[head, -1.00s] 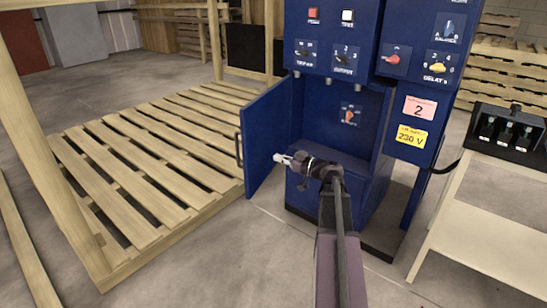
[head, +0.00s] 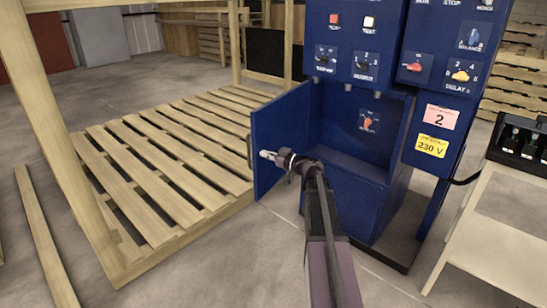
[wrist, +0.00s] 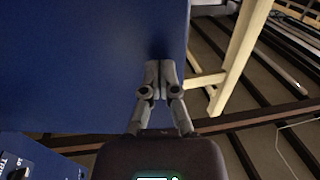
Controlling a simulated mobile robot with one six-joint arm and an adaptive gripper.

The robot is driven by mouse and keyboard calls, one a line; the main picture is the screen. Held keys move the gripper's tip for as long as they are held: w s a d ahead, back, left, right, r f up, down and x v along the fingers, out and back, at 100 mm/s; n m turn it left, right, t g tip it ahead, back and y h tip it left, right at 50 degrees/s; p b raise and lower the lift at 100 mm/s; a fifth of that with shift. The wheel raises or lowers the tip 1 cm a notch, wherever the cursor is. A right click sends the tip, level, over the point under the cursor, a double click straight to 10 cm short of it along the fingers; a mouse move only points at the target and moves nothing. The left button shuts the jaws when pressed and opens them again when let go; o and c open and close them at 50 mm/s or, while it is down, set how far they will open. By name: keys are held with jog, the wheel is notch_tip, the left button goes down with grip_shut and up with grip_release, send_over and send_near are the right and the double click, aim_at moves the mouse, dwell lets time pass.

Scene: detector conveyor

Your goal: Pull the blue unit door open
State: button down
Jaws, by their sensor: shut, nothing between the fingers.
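The blue unit (head: 345,215) stands upright right of centre in the head view. Its door (head: 277,135) is hinged on the left side of the opening and stands wide open, showing the inside with an orange-red knob (head: 368,123). The door handle (head: 250,152) shows at the door's outer left edge. My gripper (head: 266,155) is in front of the door's inner face in the head view, shut and empty. In the wrist view the shut fingertips (wrist: 160,66) are at the edge of a blue panel (wrist: 80,65), very near it; I cannot tell whether they touch.
A wooden pallet platform (head: 165,160) with posts lies left of the door. A white table (head: 490,220) with a black box (head: 520,140) stands at the right. Bare floor lies in front of the unit. A loose plank (head: 45,240) lies at far left.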

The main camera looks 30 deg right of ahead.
jog(key=shift+w+a, duration=0.15)
jog(key=shift+w, duration=0.3)
dwell(0.3)
